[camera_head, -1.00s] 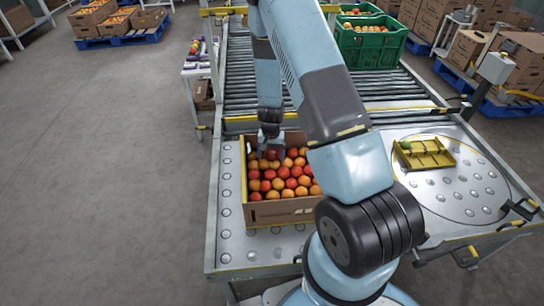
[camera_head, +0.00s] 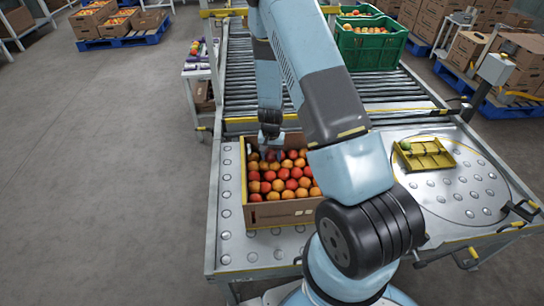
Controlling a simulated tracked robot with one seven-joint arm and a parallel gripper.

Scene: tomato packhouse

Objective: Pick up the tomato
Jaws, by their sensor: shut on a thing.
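A brown cardboard box (camera_head: 283,211) full of red and orange tomatoes stands on the ball-topped table. My gripper (camera_head: 270,150) points down over the back left part of the box. It is shut on a dark red tomato (camera_head: 271,156), at about the level of the other tomatoes' tops. The fingers are small and partly hidden here, so I cannot tell whether the tomato is clear of its neighbours. My arm hides the box's back right corner.
A yellow tray (camera_head: 428,158) with a green item lies on the round plate at right. A roller conveyor (camera_head: 240,90) runs behind the box. Green crates (camera_head: 370,50) stand at the back. The table left of the box is clear.

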